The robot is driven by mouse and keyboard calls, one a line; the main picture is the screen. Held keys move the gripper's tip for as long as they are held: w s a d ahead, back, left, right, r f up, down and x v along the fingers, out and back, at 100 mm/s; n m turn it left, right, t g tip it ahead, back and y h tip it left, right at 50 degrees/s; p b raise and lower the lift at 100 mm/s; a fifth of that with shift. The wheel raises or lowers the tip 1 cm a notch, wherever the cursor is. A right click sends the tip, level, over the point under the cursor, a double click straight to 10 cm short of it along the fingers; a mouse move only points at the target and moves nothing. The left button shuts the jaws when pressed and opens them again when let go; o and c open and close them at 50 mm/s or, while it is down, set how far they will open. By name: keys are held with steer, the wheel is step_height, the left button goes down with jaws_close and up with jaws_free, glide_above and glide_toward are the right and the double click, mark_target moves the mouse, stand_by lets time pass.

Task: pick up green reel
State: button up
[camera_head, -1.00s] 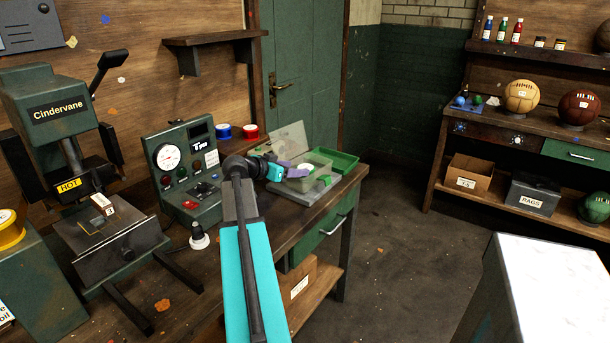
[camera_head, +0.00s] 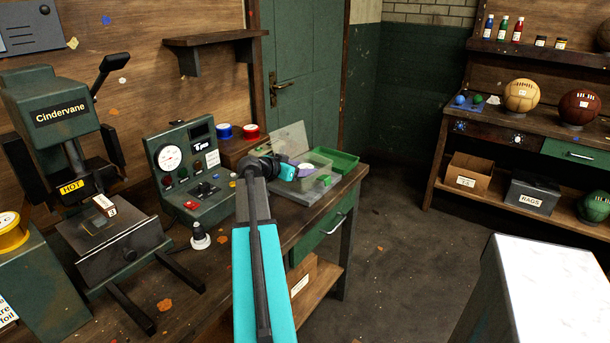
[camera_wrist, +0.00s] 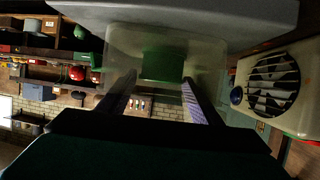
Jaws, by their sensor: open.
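I cannot single out a reel with a green rim for certain. A small white-topped thing (camera_head: 305,167) sits in the clear box (camera_head: 320,163) on the right end of the bench, partly hidden by my gripper (camera_head: 303,171). In the wrist view, a green shape (camera_wrist: 162,64) shows through the clear box (camera_wrist: 117,45), between and beyond my fingers; I cannot tell whether it is the reel. My gripper (camera_wrist: 158,84) is open, with its two fingers apart and nothing visibly held.
A grey case with a raised clear lid (camera_head: 289,137) and a green tray (camera_head: 340,161) stand close around my gripper. A blue reel (camera_head: 223,132) and a red reel (camera_head: 250,132) lie behind the control box (camera_head: 185,165). A lamp-like thing (camera_head: 200,238) stands nearer.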

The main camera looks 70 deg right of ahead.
steer(key=c, duration=0.8)
steer(key=shift+r, duration=0.15)
step_height(320, 180, up, 18)
steer(key=b, duration=0.1)
stand_by(0.4)
stand_by(0.5)
